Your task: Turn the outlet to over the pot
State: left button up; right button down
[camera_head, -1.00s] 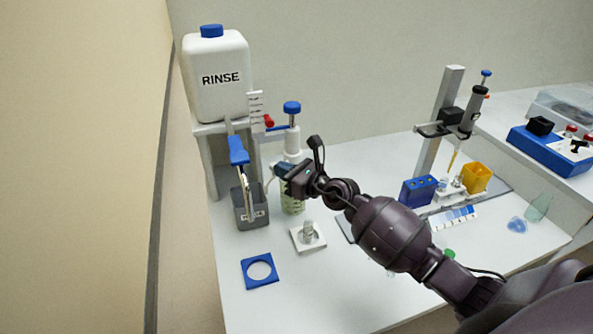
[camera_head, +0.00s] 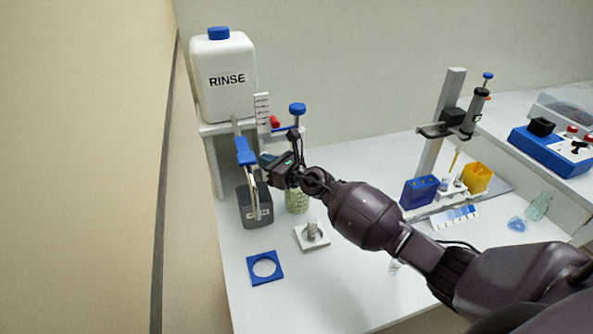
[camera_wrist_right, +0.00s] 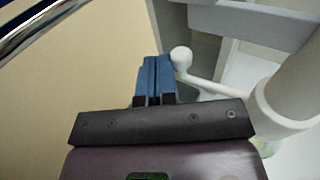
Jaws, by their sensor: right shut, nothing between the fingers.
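The bottle (camera_head: 297,200) with a pump top and blue knob (camera_head: 297,109) stands behind my right gripper. In the wrist view its white outlet arm (camera_wrist_right: 207,83) runs from a white column (camera_wrist_right: 290,100) to a round end (camera_wrist_right: 181,58). My right gripper (camera_head: 267,160) is shut and empty. Its blue fingertips (camera_wrist_right: 155,70) are just left of the round end in the wrist view; I cannot tell whether they touch. A small pot (camera_head: 312,229) sits on a white square base (camera_head: 322,243) in front of the bottle. My left gripper is not in view.
A RINSE tank (camera_head: 228,85) stands on a shelf, with a blue-handled tap (camera_head: 246,151) above a grey bin (camera_head: 248,207), close left of my gripper. A blue ring plate (camera_head: 265,280) lies at the front left. A stand (camera_head: 437,150) and a blue rack (camera_head: 420,190) are to the right.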

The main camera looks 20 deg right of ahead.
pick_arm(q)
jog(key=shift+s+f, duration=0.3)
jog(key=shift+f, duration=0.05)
pick_arm(e)
jog(key=shift+w+a, duration=0.2)
jog(key=shift+w, duration=0.5)
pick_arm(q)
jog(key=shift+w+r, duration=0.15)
pick_arm(e)
jog(key=shift+s, duration=0.1)
